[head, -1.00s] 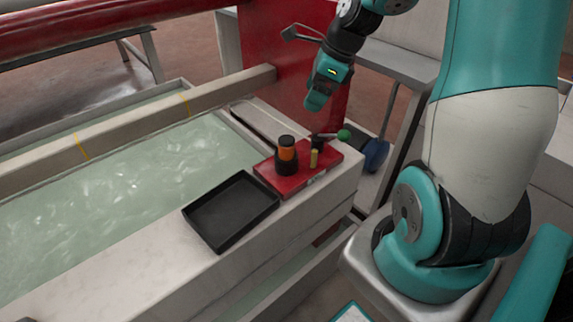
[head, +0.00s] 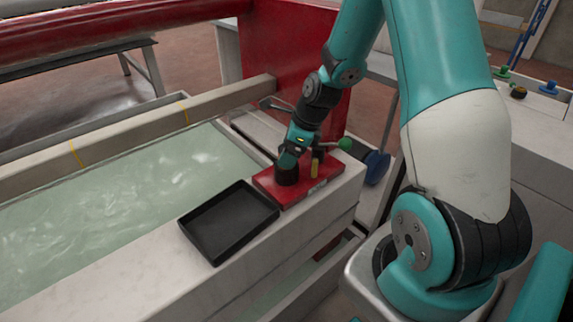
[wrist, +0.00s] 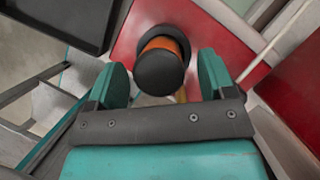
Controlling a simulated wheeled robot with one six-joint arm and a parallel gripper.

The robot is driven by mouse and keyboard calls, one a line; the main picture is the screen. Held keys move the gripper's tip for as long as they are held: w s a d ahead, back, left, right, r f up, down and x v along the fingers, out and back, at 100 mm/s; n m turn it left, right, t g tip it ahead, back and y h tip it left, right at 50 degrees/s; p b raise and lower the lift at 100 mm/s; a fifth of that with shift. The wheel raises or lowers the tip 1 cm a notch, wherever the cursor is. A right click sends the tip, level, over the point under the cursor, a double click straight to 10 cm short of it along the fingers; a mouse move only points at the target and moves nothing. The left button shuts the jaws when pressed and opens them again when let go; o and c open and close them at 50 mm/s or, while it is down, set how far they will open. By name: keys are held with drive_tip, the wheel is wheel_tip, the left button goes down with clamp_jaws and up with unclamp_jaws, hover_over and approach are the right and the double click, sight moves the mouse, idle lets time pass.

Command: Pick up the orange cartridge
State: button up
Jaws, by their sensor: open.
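The orange cartridge (wrist: 163,45) shows in the wrist view as an orange band under a black cap, standing in a black round holder on a red block (head: 268,187). My gripper (wrist: 163,82) is open, with its two teal fingers on either side of the cartridge's near side. The cartridge's cap lies between and slightly beyond the fingertips in that view. In the head view my gripper (head: 289,158) hides the orange band, and only the black holder (head: 286,174) shows below it. I cannot tell whether the fingers touch the cartridge.
A black tray (head: 228,222) lies on the pale ledge to the left of the red block. A brass pin (head: 315,168) and a green-knobbed lever (head: 345,143) stand close to the right of the holder. The water trough (head: 120,195) lies beyond the tray.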

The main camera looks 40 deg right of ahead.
drive_tip(key=shift+x, duration=1)
drive_tip(key=shift+c, duration=0.4)
drive_tip(key=c, duration=1)
drive_tip(key=shift+r, duration=0.1)
